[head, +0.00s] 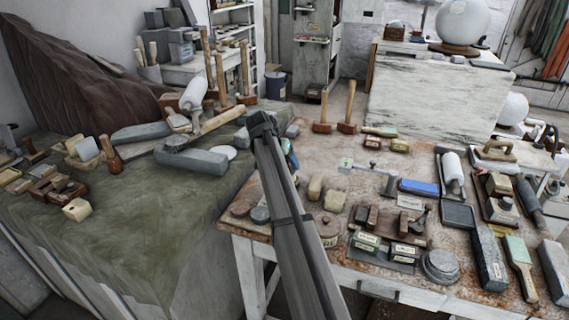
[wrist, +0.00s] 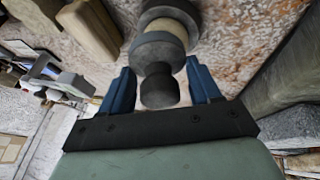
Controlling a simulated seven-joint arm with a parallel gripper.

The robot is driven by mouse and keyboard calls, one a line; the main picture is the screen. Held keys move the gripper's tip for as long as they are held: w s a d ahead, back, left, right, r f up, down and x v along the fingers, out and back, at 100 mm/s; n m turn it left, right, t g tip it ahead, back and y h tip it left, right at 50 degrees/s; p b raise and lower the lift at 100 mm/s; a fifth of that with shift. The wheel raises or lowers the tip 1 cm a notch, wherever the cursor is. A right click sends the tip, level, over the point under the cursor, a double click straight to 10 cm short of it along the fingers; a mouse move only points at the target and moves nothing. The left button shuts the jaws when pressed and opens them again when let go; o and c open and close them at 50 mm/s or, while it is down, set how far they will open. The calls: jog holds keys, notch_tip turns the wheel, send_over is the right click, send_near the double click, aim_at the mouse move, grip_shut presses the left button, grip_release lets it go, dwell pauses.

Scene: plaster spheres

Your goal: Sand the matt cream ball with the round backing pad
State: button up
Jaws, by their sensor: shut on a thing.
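My gripper (wrist: 160,82) shows in the wrist view with two blue fingers, one on each side of a dark round knob. It is shut on the knob of a stacked round tool (wrist: 168,45), which looks like the round backing pad; its far face is cut off at the top edge. In the head view my gripper (head: 291,155) is mostly hidden behind my arm, over the left part of the workbench. A large pale ball (head: 463,18) rests on a round brown base at the back right. A second pale ball (head: 514,109) is partly seen at the right. I cannot tell which is the matt cream one.
The brown workbench (head: 310,168) is crowded with blocks, tins, brushes and a blue block (head: 418,187). A green-covered bench (head: 130,215) with mallets and stone blocks is at the left. A whitish block-like stand (head: 440,95) is below the large ball.

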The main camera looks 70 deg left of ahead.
jog(key=shift+a+f, duration=0.2)
jog(key=shift+a, duration=0.7)
jog(key=shift+a+f, duration=0.15)
jog(key=shift+a, duration=0.7)
jog(key=shift+d, duration=0.2)
jog(key=shift+a, duration=0.2)
dwell(0.9)
jog(key=shift+d+r, duration=0.1)
jog(key=shift+s+d+r, duration=0.15)
jog(key=shift+d+r, duration=0.55)
jog(key=shift+r, duration=0.1)
jog(key=shift+r, duration=0.1)
jog(key=shift+s+a+r, duration=0.15)
jog(key=shift+r, duration=0.45)
jog(key=shift+s+a+r, duration=0.1)
jog(key=shift+r, duration=0.45)
